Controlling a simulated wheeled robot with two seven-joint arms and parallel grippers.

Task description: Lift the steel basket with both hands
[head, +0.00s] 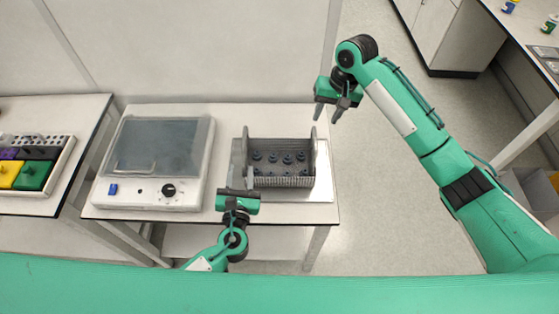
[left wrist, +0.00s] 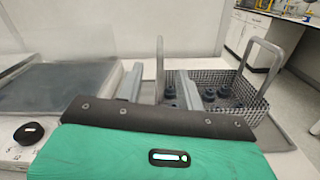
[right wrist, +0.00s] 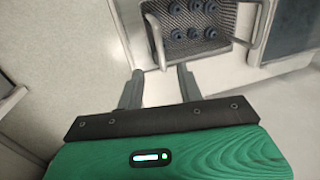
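The grey steel mesh basket (head: 295,182) stands on a tray at the right of the table, holding several dark round parts. It has an upright handle on its left side (head: 245,155) and one on its right side (head: 314,158). My left gripper (head: 240,178) is open at the basket's front left. In the left wrist view the left handle (left wrist: 160,65) shows between its fingers, but I see no grip on it. My right gripper (head: 327,113) is open and empty, behind and right of the basket. The right wrist view shows the basket (right wrist: 198,45) beyond its fingertips.
A hotplate-like device (head: 160,150) with a dark glass top and a knob stands left of the basket. A side table at far left bears a rack with coloured blocks (head: 30,172). A wall runs behind the table. Open floor (head: 390,190) lies to the right.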

